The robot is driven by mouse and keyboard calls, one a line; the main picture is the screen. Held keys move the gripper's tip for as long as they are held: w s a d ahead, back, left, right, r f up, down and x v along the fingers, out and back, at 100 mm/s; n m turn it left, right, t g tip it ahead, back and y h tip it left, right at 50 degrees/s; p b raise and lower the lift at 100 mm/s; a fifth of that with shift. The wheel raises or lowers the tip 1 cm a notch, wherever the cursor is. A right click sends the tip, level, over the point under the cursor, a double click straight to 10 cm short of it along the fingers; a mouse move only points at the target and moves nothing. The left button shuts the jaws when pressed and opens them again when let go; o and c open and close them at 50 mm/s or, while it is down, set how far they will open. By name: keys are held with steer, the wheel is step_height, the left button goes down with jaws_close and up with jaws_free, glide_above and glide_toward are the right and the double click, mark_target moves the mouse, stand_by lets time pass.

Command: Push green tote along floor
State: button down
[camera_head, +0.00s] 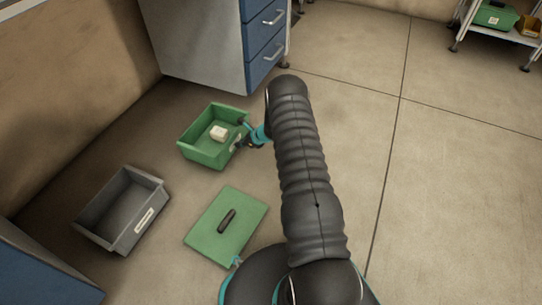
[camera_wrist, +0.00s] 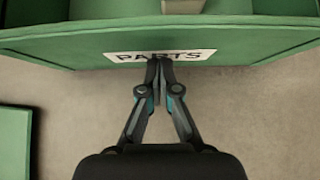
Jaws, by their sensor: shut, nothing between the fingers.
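The green tote (camera_head: 207,152) is an open box on the floor, left of my arm, with a pale block (camera_head: 218,132) inside. My gripper (camera_head: 243,143) is at the tote's right side, partly hidden by my wrist. In the wrist view the tote's wall (camera_wrist: 225,42) spans the top, with a white label reading PARTS (camera_wrist: 125,57). My gripper (camera_wrist: 160,66) is shut and empty, its fingertips at the label. They look to be touching or very near the wall; I cannot tell which.
A green lid (camera_head: 212,240) with a dark handle lies on the floor below the tote. A grey tote (camera_head: 113,199) stands at left. A blue-drawer cabinet (camera_head: 262,50) stands behind. A shelf (camera_head: 515,34) is at top right. The right floor is clear.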

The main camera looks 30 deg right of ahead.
steer(key=shift+w+a, duration=0.1)
steer(key=shift+w+a, duration=1.1)
steer(key=shift+w, duration=0.2)
steer(key=shift+w+a, duration=1.1)
steer(key=shift+w, duration=0.25)
steer(key=shift+w+a, duration=1.65)
steer(key=shift+w, duration=0.2)
steer(key=shift+s, duration=0.1)
steer(key=shift+s+d, duration=0.7)
